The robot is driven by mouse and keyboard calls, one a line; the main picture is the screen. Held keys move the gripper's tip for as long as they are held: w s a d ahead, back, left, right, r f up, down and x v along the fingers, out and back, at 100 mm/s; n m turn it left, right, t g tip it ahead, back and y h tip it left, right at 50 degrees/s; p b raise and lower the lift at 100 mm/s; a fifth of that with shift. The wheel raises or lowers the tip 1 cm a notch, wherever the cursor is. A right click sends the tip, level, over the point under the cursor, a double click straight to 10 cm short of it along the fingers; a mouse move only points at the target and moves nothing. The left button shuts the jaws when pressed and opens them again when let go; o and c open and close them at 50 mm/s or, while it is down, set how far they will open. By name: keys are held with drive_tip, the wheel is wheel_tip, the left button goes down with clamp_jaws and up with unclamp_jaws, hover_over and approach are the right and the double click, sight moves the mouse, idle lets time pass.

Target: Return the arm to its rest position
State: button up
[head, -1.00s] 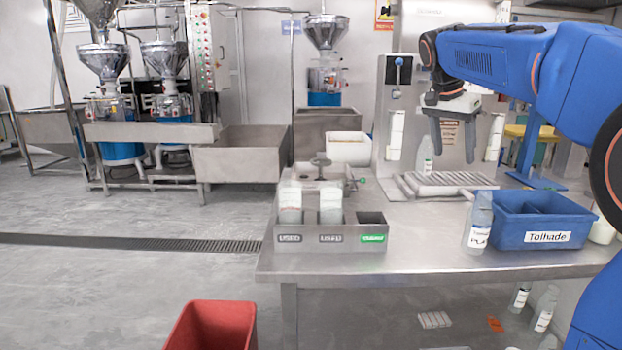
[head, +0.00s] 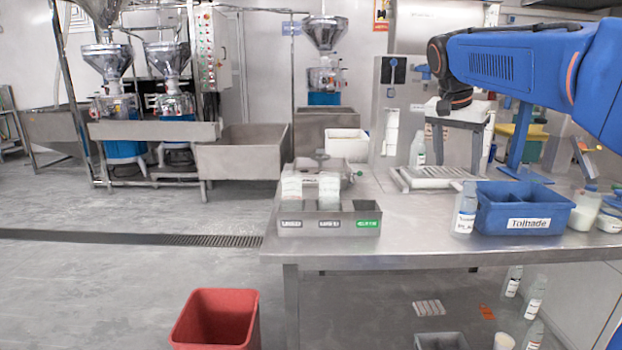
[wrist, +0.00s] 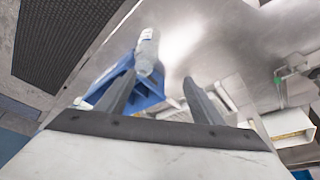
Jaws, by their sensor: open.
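My gripper (head: 457,160) hangs from my blue arm above the back right of the steel table (head: 400,225) in the head view. Its two dark fingers point down and are spread apart. No object shows between the fingers.
A blue bin labelled Tolhade (head: 527,224) and a bottle (head: 466,208) stand at the table's right. A steel holder (head: 328,228) with two white-topped containers is at the left. A red bin (head: 214,320) stands on the floor. The table's front middle is clear.

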drive_tip(key=s+a+f+n+y, duration=0.1)
drive_tip(key=s+a+f+n, duration=0.1)
drive_tip(key=s+f, duration=0.7)
drive_tip(key=s+a+f+n+t+y, duration=0.1)
drive_tip(key=s+f+n, duration=0.3)
drive_tip(key=s+f, duration=0.5)
drive_tip(key=s+a+f+n+t+y, duration=0.1)
drive_tip(key=s+a+f+n, duration=0.2)
drive_tip(key=s+f, duration=0.6)
drive_tip(key=s+n, duration=0.1)
drive_tip(key=s, duration=0.4)
drive_tip(key=shift+s+a, duration=0.15)
drive_tip(key=shift+s, duration=0.2)
